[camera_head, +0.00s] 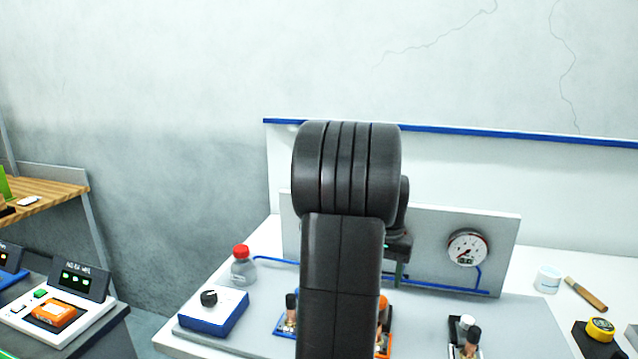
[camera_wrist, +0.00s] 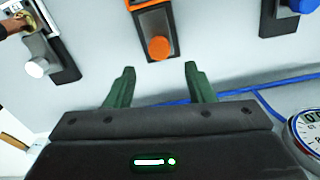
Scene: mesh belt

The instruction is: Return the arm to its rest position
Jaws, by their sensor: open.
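My arm, black, rises through the middle of the head view and hides part of the bench behind it. My gripper (camera_wrist: 158,88) shows in the wrist view with its two green fingers apart and nothing between them. An orange knob (camera_wrist: 159,48) on an orange-framed fixture lies just beyond the fingertips in that view, apart from them. In the head view the gripper is mostly hidden behind the arm, near the upright panel (camera_head: 420,222).
A gauge (camera_head: 467,247) is on the panel, with blue tubing below. A blue box with a black knob (camera_head: 213,312) and a red-capped bottle (camera_head: 242,266) stand left. A white jar (camera_head: 547,279), a brown-handled tool (camera_head: 586,294) and a yellow tape measure (camera_head: 600,329) lie right.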

